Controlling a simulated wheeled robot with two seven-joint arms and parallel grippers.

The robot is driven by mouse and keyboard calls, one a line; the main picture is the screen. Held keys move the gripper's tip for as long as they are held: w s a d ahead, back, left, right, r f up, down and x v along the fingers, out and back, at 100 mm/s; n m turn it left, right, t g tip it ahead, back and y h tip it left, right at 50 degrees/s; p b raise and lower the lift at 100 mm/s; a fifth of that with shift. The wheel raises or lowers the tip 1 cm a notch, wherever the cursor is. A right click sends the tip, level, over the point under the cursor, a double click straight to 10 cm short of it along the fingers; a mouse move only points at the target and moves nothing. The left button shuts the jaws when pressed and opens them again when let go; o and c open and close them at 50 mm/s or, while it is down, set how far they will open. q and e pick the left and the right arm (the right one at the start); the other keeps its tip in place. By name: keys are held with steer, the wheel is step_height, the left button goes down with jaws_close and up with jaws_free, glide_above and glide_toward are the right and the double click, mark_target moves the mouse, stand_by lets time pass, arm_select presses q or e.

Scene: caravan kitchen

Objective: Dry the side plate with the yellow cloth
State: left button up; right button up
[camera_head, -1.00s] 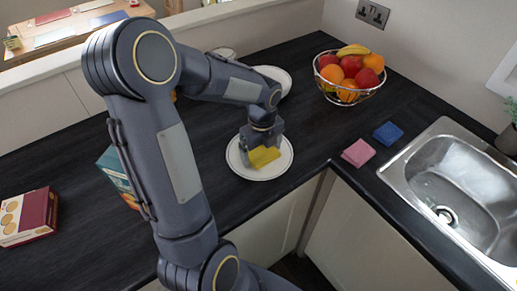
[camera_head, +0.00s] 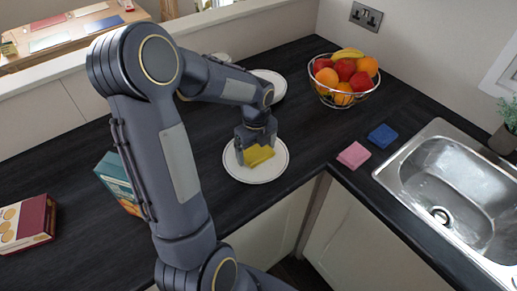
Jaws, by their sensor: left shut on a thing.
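The yellow cloth (camera_head: 261,155) is in my left gripper (camera_head: 256,152), which is shut on it. The cloth is over a white side plate (camera_head: 263,174) near the front edge of the counter, by the inner corner. The cloth appears to touch the plate's upper middle, though the exact contact is hard to tell. A second white plate (camera_head: 272,79) lies farther back, partly hidden behind my left arm. My right gripper does not show.
A wire fruit bowl (camera_head: 345,92) stands at the back. Pink (camera_head: 353,155) and blue (camera_head: 382,136) sponges lie beside the steel sink (camera_head: 450,190). A teal box (camera_head: 115,178) and a red box (camera_head: 27,223) stand at left. Dark counter (camera_head: 310,130) between plate and bowl is clear.

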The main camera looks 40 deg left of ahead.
arm_select(q)
steer(key=shift+s+a, duration=0.3)
steer(key=shift+s, duration=0.05)
steer(key=shift+s+d, duration=0.15)
steer(key=shift+s, duration=0.35)
steer(key=shift+s+d, duration=0.15)
steer(key=shift+d, duration=0.4)
steer(key=shift+w+d, duration=0.4)
steer(key=shift+w+a, duration=0.15)
steer(key=shift+w, duration=0.4)
steer(key=shift+w+a+p, duration=0.15)
steer(key=shift+a+p, duration=0.35)
steer(key=shift+a, duration=0.05)
steer(key=shift+s+a, duration=0.35)
steer(key=shift+a, duration=0.05)
steer(key=shift+s+d, duration=0.15)
steer(key=shift+s, duration=0.45)
